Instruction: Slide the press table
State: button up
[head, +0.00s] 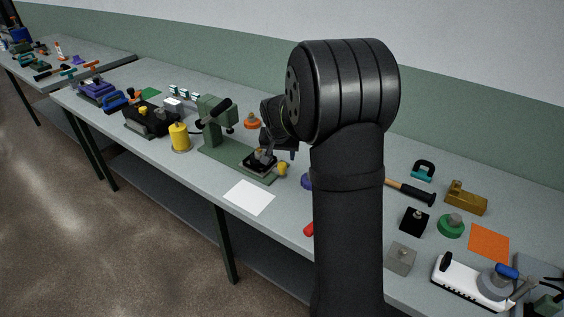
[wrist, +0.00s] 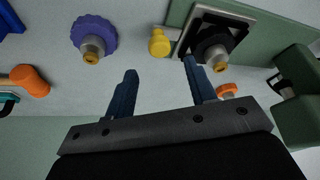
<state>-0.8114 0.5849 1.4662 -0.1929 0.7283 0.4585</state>
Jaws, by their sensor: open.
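The green press (head: 214,121) stands on the bench with a long green base. Its press table (head: 258,168) is a dark square plate with a pale rim on that base, carrying a round metal piece. It also shows in the wrist view (wrist: 236,22), at the top right. A yellow knob (head: 282,169) sticks out from the table's side; the wrist view shows it (wrist: 159,43) too. My gripper (wrist: 159,68) is open and empty. In the wrist view the knob lies beyond the fingertips, in line with the gap between them. The right fingertip appears close to the table's edge; contact cannot be told.
An orange knob (head: 252,121) stands behind the press. A white sheet (head: 248,197) lies in front. A yellow cylinder (head: 180,137) stands left of the press.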

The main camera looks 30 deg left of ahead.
aim_at(282, 164)
jog(key=x, duration=0.5)
jog(key=shift+w+f, duration=0.15)
jog(key=shift+f, duration=0.2)
jog(key=shift+c, duration=0.2)
grip_shut()
jog(key=shift+a, duration=0.15)
